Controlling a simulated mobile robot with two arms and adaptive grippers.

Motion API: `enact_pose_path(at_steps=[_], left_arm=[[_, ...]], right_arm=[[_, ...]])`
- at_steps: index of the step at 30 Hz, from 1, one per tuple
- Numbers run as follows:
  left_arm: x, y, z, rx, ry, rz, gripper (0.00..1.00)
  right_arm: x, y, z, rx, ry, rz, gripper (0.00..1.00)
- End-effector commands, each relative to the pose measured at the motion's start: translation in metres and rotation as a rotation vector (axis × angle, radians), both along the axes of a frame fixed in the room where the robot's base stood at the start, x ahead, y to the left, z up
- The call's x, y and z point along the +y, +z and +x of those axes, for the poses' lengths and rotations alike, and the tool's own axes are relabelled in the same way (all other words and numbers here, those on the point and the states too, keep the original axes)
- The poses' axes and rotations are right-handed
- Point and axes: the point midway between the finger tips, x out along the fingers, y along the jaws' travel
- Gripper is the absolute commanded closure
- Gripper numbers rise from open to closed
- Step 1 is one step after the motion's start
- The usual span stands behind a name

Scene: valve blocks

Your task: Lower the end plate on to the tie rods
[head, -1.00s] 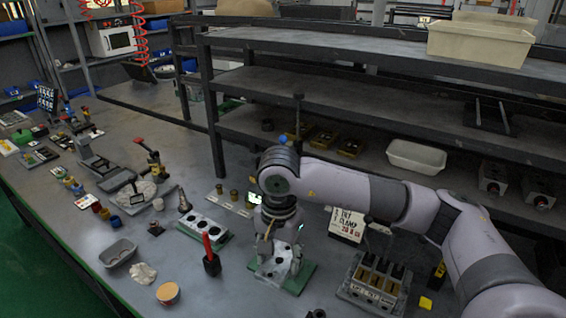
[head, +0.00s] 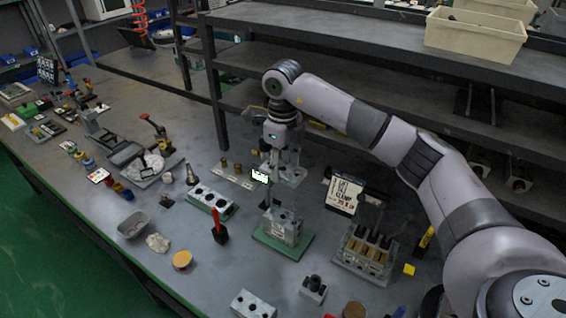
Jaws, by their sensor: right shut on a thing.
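My right gripper (head: 283,164) points down near the middle of the head view. It is shut on the end plate (head: 293,176), a small grey metal plate. The plate is held in the air above a grey valve block (head: 284,228), which stands on a green base (head: 266,239). Thin upright tie rods (head: 271,193) show faintly between the block and the plate. The gap to the rod tips, and whether the rods line up with the plate's holes, is too small to tell. My left gripper is not in view.
A grey block with dark holes (head: 208,200) and a red-handled tool (head: 219,228) stand left. A lettered sign (head: 344,194) and a holder with brass parts (head: 366,252) stand right. Shelving (head: 380,125) rises behind.

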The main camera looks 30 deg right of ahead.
Motion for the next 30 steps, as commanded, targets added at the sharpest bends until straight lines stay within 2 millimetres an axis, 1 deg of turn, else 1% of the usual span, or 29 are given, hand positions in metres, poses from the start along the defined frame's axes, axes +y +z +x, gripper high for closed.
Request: enact_pose_path(at_steps=[4,8,14,24,30], left_arm=[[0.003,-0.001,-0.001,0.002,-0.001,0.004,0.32],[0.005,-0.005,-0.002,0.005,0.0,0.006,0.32],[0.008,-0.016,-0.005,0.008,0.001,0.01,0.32],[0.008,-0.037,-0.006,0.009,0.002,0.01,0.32],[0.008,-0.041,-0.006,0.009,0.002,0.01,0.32]], right_arm=[[0.0,0.001,0.0,-0.001,0.0,0.001,0.9],[0.0,-0.004,0.0,0.001,0.001,0.001,0.9],[0.0,-0.019,0.0,0.001,0.002,0.0,0.9],[0.0,-0.051,0.0,0.0,0.002,0.0,0.9],[0.0,-0.057,0.0,-0.001,0.002,0.001,0.9]])
